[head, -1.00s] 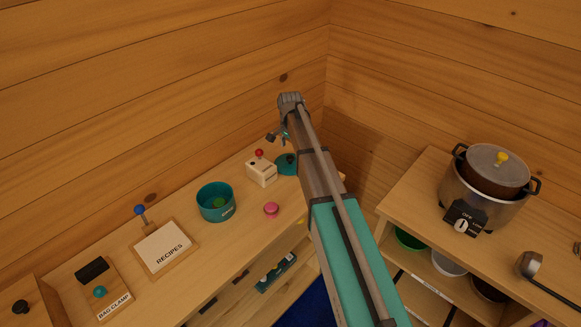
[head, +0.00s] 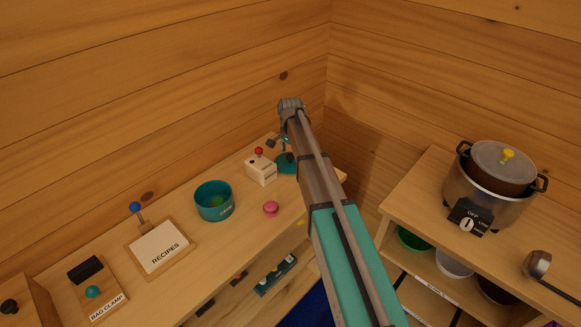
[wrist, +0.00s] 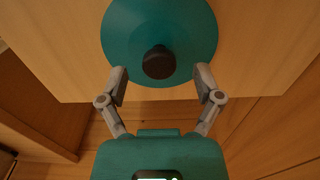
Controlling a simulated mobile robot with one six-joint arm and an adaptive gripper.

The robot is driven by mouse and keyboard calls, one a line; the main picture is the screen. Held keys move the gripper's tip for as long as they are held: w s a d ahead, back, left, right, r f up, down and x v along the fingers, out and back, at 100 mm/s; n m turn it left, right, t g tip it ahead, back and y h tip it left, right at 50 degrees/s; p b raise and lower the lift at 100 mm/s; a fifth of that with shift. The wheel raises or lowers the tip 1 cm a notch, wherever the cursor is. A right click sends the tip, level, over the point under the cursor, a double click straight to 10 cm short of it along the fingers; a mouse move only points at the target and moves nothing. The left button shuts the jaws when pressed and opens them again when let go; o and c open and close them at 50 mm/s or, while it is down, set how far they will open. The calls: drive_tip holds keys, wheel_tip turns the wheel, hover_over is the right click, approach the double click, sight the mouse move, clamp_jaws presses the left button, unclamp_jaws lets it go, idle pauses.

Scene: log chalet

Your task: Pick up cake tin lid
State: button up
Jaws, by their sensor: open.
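The cake tin lid is a flat teal disc with a dark round knob. In the wrist view the lid (wrist: 190,30) lies on the wooden top at the upper middle, its knob (wrist: 158,62) toward its lower rim. My gripper (wrist: 160,80) is open, its two fingertips on either side of the lid's near edge, with the knob just ahead between them. In the head view the lid (head: 284,165) is at the counter's right end, partly hidden by my arm. My gripper (head: 280,143) is above it there, small and partly covered by the arm.
A white box with a red-topped lever (head: 262,170) stands just left of the lid. A teal tin (head: 214,202) and a pink knob (head: 271,209) are farther left and nearer. The log wall (head: 180,100) rises behind. A pot (head: 490,190) stands on the right counter.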

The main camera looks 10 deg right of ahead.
drive_tip(key=shift+f+b, duration=0.6)
drive_tip(key=shift+f, duration=0.3)
clamp_jaws()
